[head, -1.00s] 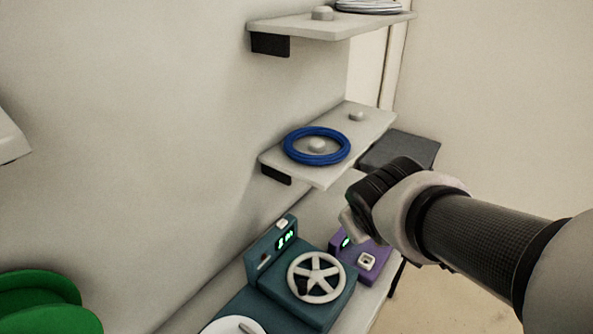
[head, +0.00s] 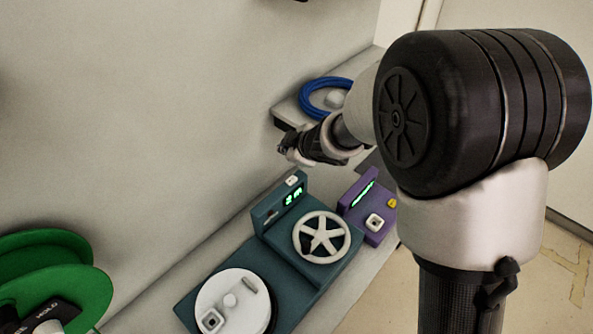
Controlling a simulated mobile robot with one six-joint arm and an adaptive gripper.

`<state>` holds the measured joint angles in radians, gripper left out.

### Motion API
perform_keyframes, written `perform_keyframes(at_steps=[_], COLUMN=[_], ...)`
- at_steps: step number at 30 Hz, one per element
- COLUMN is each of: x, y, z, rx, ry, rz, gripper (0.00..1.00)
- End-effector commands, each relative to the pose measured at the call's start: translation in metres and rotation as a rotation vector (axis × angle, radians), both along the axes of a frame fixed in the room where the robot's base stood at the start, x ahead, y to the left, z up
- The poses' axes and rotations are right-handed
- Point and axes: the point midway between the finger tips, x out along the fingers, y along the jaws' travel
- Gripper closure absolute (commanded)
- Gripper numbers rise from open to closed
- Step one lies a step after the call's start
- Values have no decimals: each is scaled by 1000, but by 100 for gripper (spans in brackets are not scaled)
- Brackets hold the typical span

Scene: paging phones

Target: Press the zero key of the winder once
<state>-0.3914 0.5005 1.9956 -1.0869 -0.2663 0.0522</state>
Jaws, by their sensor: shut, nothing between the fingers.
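The winder (head: 263,262) is a teal machine on the bench. It has a raised box with a lit green display (head: 293,197), a grey spoked wheel (head: 321,237) and a white round plate (head: 232,300). A small white key (head: 292,180) sits on top of the display box; I cannot read a mark on it. My gripper (head: 288,150) is shut and empty. In the picture it shows just above that key, apart from it; its height over the key is hard to judge.
A purple device (head: 369,210) with a lit display stands right of the winder. A blue coil (head: 325,97) lies on a shelf behind my gripper. Green reels (head: 75,290) are at lower left. The wall (head: 130,130) runs behind the bench.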

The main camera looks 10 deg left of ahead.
Motion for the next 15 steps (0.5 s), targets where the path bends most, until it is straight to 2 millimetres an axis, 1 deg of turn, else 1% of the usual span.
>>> perform_keyframes(at_steps=[8,11,15], x=[0,0,0], y=[-1,-1,-1], z=[-1,-5,-16], rx=[0,0,0], ry=[-1,0,0], rz=[-3,-3,-3], gripper=[100,100,100])
